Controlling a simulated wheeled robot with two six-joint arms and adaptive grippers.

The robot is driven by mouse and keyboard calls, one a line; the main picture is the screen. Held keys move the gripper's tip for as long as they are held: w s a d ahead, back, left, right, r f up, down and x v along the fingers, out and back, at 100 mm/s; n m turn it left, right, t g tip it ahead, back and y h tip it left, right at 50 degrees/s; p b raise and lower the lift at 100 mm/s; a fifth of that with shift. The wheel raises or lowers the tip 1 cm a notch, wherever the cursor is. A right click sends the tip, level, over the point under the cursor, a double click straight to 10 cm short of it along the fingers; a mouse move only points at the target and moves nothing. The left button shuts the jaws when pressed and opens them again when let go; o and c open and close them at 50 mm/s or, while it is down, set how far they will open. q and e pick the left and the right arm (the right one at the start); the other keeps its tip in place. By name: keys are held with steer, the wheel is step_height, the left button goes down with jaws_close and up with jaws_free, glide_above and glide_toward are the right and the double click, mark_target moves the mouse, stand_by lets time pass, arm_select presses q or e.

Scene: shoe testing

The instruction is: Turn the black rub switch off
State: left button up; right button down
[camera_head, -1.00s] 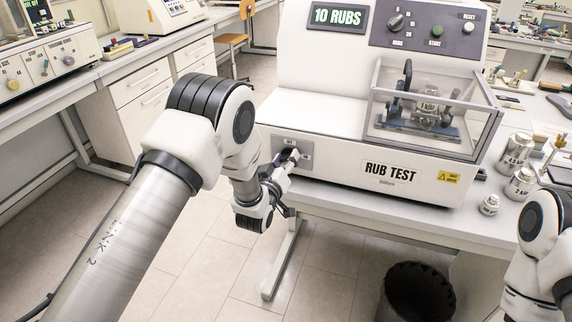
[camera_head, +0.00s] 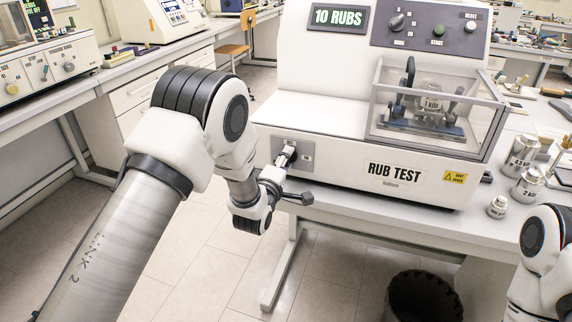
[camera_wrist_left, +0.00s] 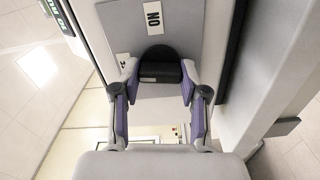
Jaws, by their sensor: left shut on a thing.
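The black rub switch (camera_head: 291,149) sits on a grey plate at the lower left of the rub tester's white front. My left gripper (camera_head: 286,158) reaches it from the lower left and partly covers it. In the left wrist view, the black switch (camera_wrist_left: 160,71) lies between the two purple-padded fingertips (camera_wrist_left: 160,80), which are shut on it. A white label (camera_wrist_left: 153,17) reading "ON" is beside it on the grey panel. A second label there is partly hidden. The switch's exact setting is hard to tell. My right gripper is out of view.
The rub tester (camera_head: 330,120) shows "10 RUBS" on its display (camera_head: 338,17). A clear-walled chamber (camera_head: 435,105) is at its right. Several metal weights (camera_head: 527,184) stand on the table at right. A black bin (camera_head: 425,297) is on the floor. My right arm shows at the right edge.

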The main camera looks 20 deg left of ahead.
arm_select(q)
steer(key=shift+a+r+n, duration=0.1)
steer(key=shift+r+n, duration=0.1)
steer(key=shift+n, duration=0.7)
steer(key=o, duration=1.1)
steer(key=shift+o, duration=0.2)
steer(key=shift+a+f, duration=0.1)
steer(key=shift+f, duration=0.05)
steer(key=shift+s, duration=0.3)
steer(key=s, duration=1.1)
steer(key=shift+s+a, duration=0.2)
